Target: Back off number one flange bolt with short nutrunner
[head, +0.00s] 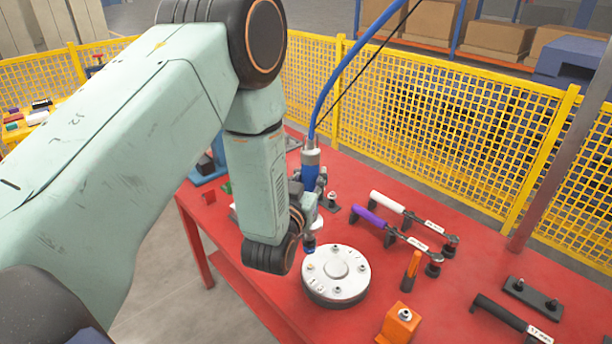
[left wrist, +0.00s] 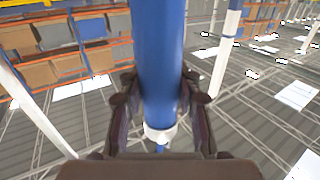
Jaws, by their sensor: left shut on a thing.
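The short nutrunner (head: 310,172) is blue and silver, with a blue hose rising from its top. My left gripper (head: 308,190) is shut around its body, largely hidden behind my arm's wrist. In the left wrist view the blue nutrunner body (left wrist: 160,75) stands between the two dark fingers (left wrist: 160,105). My right gripper is not in view.
On the red table (head: 440,270) lie a purple-handled wrench (head: 370,216), a white-handled wrench (head: 388,203) and a black-handled wrench (head: 500,312). An orange block (head: 399,325) and an orange-handled tool (head: 412,268) stand right of the flange. A yellow mesh fence (head: 430,120) runs behind.

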